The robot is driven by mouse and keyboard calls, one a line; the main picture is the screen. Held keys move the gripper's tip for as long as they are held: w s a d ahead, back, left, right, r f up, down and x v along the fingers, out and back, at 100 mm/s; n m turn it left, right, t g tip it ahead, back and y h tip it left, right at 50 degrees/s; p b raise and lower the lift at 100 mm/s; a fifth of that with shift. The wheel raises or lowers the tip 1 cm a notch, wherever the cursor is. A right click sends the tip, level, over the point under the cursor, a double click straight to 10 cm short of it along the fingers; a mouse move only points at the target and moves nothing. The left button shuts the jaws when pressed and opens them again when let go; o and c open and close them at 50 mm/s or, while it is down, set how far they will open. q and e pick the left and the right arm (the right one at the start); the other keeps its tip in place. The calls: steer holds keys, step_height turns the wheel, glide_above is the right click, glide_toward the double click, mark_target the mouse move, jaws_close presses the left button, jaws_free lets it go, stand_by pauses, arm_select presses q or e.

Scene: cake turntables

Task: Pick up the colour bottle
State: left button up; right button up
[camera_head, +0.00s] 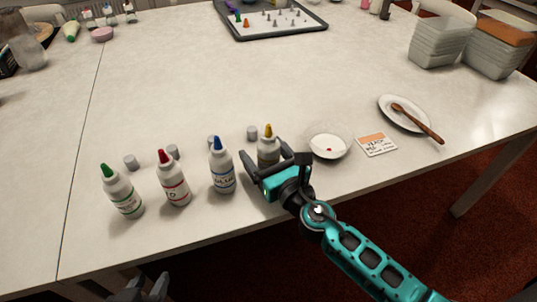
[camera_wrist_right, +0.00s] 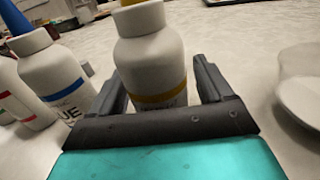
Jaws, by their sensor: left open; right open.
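Several white colour bottles stand upright in a row near the table's front edge: green-tipped (camera_head: 123,194), red-tipped (camera_head: 172,181), blue-tipped (camera_head: 221,168) and yellow-tipped (camera_head: 268,147). My right gripper (camera_head: 274,158) is open with its fingers on either side of the yellow-tipped bottle. In the right wrist view this bottle (camera_wrist_right: 152,55), with a yellow band, stands between the fingers, with its lower part hidden by the gripper; contact cannot be told. The blue-labelled bottle (camera_wrist_right: 50,75) is just left of the fingers. My left gripper (camera_head: 140,290) is open and empty at the bottom edge.
Small grey caps (camera_head: 131,162) lie behind the bottles. A white dish (camera_head: 329,147) with a red drop, a card (camera_head: 376,144) and a plate (camera_head: 388,104) with a wooden spoon (camera_head: 418,122) are to the right. The middle of the table is clear.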

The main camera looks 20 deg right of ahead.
steer(key=shift+c, duration=0.5)
steer(key=c, duration=0.6)
steer(key=shift+r, duration=0.1)
